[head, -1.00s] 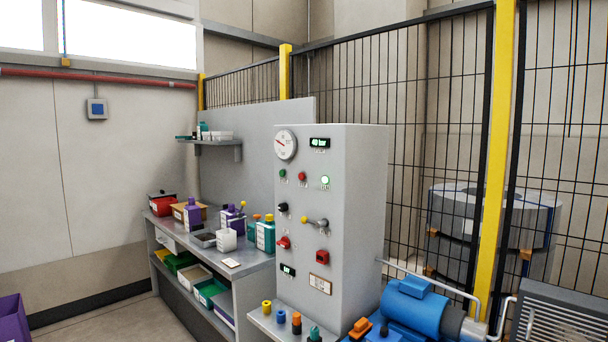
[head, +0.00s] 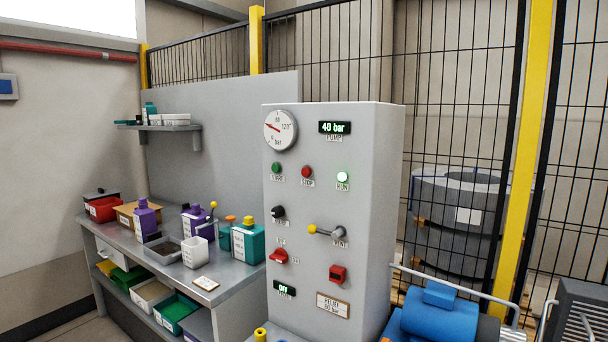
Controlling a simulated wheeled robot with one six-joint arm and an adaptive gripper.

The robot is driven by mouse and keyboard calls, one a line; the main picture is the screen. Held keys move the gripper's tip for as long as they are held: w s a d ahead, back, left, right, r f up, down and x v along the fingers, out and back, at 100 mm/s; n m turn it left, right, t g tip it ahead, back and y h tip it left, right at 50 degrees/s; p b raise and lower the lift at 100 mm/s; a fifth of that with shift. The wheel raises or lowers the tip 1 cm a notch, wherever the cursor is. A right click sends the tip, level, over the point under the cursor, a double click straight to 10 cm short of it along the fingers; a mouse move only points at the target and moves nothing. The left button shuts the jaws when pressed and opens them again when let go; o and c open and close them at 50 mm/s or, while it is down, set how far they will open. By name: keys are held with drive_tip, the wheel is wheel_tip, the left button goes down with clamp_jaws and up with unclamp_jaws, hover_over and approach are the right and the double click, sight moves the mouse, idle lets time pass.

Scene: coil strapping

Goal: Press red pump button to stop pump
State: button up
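The grey control cabinet (head: 383,217) stands upright in the middle of the head view. The pump display (head: 335,127) above reads 40 bar. A round pressure gauge (head: 280,130) is at the top left of the panel. Nothing covers the STOP button. My gripper is not in view.
A yellow-tipped lever (head: 326,231), a red rotary switch (head: 278,256) and a red square control (head: 338,274) are lower on the panel. A bench (head: 232,287) with bottles stands left. A blue pump motor (head: 437,318) and mesh fence are right.

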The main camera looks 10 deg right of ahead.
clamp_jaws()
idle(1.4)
